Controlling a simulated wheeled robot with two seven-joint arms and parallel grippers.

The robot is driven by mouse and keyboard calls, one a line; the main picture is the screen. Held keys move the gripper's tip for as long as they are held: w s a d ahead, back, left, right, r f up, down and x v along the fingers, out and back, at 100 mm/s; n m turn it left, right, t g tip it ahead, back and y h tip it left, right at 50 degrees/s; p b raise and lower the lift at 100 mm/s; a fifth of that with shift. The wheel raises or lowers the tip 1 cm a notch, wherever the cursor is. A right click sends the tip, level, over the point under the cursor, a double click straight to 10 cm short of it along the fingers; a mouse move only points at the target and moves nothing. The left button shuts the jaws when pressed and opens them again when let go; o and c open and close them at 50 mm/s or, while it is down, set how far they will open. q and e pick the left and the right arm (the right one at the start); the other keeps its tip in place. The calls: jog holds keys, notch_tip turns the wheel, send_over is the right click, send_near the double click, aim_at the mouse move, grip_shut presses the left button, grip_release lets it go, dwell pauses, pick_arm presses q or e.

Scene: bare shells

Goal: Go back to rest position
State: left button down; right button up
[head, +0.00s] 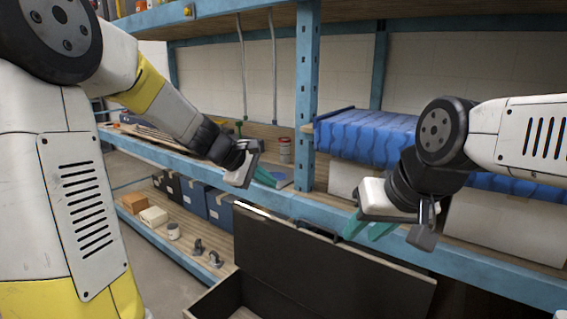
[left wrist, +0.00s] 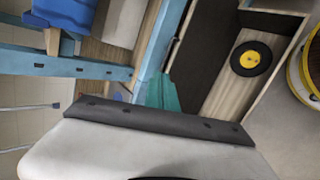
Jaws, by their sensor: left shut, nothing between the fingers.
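My left gripper (head: 268,178) is in front of the blue shelf rack, near the edge of its middle shelf. Its teal fingers (left wrist: 163,93) are together with nothing between them. My right gripper (head: 370,229) hangs in front of the shelf edge at the right, above the dark open box. Its teal fingers show apart, with nothing seen between them. Both arms reach forward, the left one from the left edge and the right one from the right edge of the head view.
A blue rack (head: 306,95) stands close ahead, with a blue wavy bundle (head: 368,137) and a can (head: 284,150) on its shelf. Below is a dark-lidded box (head: 320,262); a black and yellow disc (left wrist: 251,59) lies inside.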

pick_arm(q)
jog(key=s+a+r+m+y, duration=0.1)
jog(key=s+a+m, duration=0.4)
jog(key=s, duration=0.8)
jog(key=s+a+r+m+y, duration=0.1)
jog(key=s+a+m+y, duration=0.3)
jog(key=s+m, duration=0.3)
jog(key=s+a, duration=0.1)
jog(key=s, duration=0.4)
jog(key=shift+s+r, duration=0.15)
jog(key=shift+s, duration=0.2)
